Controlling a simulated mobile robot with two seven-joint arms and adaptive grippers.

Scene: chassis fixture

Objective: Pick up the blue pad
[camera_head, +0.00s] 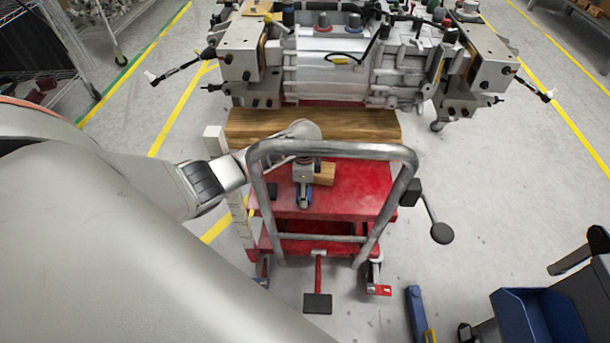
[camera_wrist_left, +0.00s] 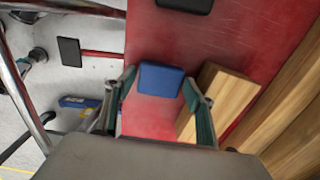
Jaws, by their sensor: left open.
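The blue pad (camera_wrist_left: 160,79) is a small flat block with rounded corners in the left wrist view, over the red cart top (camera_wrist_left: 226,42). My left gripper (camera_wrist_left: 160,92) is open, with one finger on each side of the pad. A clear gap to each finger cannot be told surely. In the head view my left gripper (camera_head: 304,196) points down over the red cart top (camera_head: 352,195), behind the cart's metal handle. A small blue patch shows at its fingertips there. My right gripper is not in view.
A wooden block (camera_head: 325,173) lies beside my gripper. A curved metal handle (camera_head: 335,151) arches over the cart's near side. A black pad (camera_head: 271,190) lies left of the gripper. A large metal gearbox (camera_head: 345,65) stands behind the cart.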

